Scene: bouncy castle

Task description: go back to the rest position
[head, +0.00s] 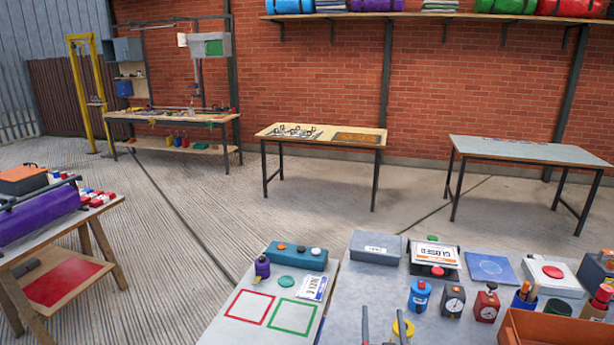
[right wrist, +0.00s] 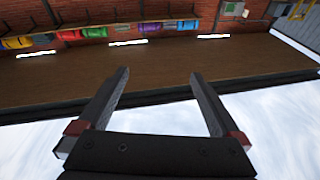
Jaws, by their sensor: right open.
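My right gripper (head: 383,320) shows at the bottom edge of the head view, with two dark fingers in front of the near grey table (head: 345,285). In the right wrist view the right gripper (right wrist: 159,78) has its two fingers wide apart, with nothing between them. My left gripper is in neither view.
The near table bears a blue bottle (head: 419,296), two gauges, a white box with a red button (head: 552,272) and an orange bin (head: 560,328). A side table (head: 75,222) stands left. Two tables (head: 320,137) (head: 530,150) stand farther back. Open floor (head: 190,210) lies between.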

